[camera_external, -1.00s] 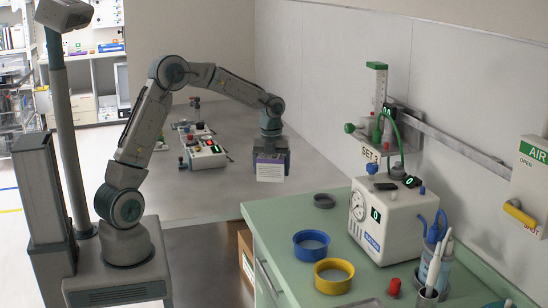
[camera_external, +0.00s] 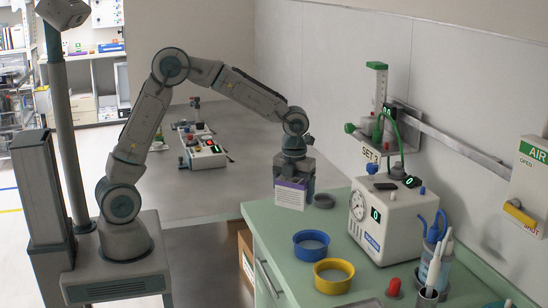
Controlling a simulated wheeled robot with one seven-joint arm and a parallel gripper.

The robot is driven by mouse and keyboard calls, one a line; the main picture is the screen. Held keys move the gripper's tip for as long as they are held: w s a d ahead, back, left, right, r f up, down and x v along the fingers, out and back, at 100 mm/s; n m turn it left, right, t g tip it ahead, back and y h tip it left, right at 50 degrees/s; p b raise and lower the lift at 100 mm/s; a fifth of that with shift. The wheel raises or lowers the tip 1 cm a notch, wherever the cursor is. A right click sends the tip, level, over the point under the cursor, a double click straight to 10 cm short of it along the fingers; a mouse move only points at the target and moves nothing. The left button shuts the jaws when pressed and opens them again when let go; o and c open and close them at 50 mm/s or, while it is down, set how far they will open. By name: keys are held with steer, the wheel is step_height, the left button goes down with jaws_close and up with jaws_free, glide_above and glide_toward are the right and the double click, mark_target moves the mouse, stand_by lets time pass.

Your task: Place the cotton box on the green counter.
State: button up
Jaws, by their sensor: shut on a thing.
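The cotton box (camera_external: 290,195) is a small white box with a purple band along its top. My gripper (camera_external: 294,178) is shut on it and points down from the end of my arm. The box hangs over or at the far left corner of the green counter (camera_external: 275,222). From this view I cannot tell whether its underside touches the counter. My gripper covers the upper part of the box.
A blue ring (camera_external: 311,244) and a yellow ring (camera_external: 333,276) lie nearer. A white machine (camera_external: 385,220) stands at the right. Behind is a grey table (camera_external: 215,190) with devices.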

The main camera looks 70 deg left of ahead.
steer(key=w+a+f, duration=0.1)
steer(key=a+f, duration=0.1)
steer(key=a, duration=0.1)
steer(key=w+a+f+p, duration=0.1)
steer(key=w+a+f, duration=0.1)
steer(key=a, duration=0.1)
steer(key=w+a+f+p, duration=0.1)
steer(key=a+f, duration=0.1)
steer(key=a, duration=0.1)
steer(key=shift+w+a+f, duration=0.1)
steer(key=shift+w, duration=0.25)
steer(key=shift+f+p, duration=0.55)
steer(key=shift+f, duration=1.45)
